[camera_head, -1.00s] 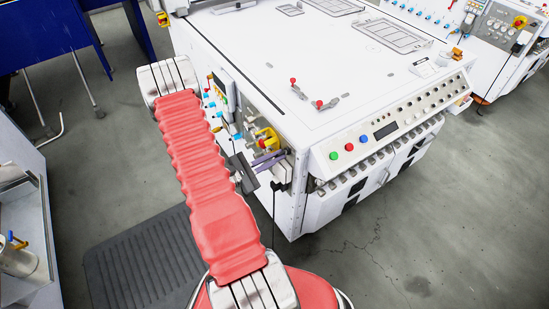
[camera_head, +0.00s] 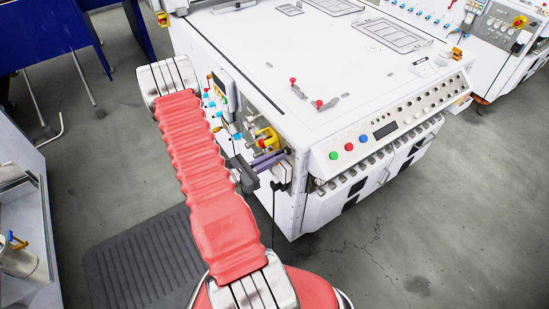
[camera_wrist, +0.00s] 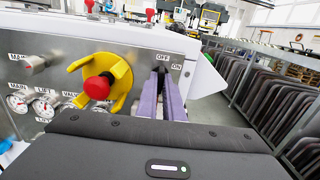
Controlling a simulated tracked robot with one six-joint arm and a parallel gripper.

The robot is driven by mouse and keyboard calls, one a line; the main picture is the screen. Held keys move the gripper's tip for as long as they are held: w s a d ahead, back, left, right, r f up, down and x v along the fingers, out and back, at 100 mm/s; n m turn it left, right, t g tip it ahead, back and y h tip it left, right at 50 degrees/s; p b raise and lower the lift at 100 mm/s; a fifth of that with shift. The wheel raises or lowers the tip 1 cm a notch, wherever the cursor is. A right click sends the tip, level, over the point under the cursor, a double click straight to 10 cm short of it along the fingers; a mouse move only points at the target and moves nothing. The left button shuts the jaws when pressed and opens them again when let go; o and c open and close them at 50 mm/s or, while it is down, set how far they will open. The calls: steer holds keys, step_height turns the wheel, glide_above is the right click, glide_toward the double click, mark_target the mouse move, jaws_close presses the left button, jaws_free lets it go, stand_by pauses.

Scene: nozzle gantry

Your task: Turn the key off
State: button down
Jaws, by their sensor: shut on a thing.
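My gripper (camera_wrist: 163,80) has two purple fingers reaching up to the machine's front panel, just beside the OFF and ON labels. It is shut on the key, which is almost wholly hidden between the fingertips. In the wrist view the fingers stand close together and nearly upright, with a narrow dark gap between them. In the head view my gripper (camera_head: 278,157) is at the side panel of the white machine, near its front corner; the key cannot be made out there.
A red knob (camera_wrist: 98,87) in a yellow guard (camera_wrist: 122,78) sits just left of my fingers. Gauges (camera_wrist: 42,108) and a small knob (camera_wrist: 35,64) are further left. A rack of dark panels (camera_wrist: 262,85) stands right. The grey floor (camera_head: 400,230) is open ahead of the machine.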

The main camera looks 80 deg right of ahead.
steer(key=c, duration=1.9)
jaws_free()
steer(key=shift+w, duration=0.1)
steer(key=v, duration=1.3)
steer(key=shift+w+a, duration=0.25)
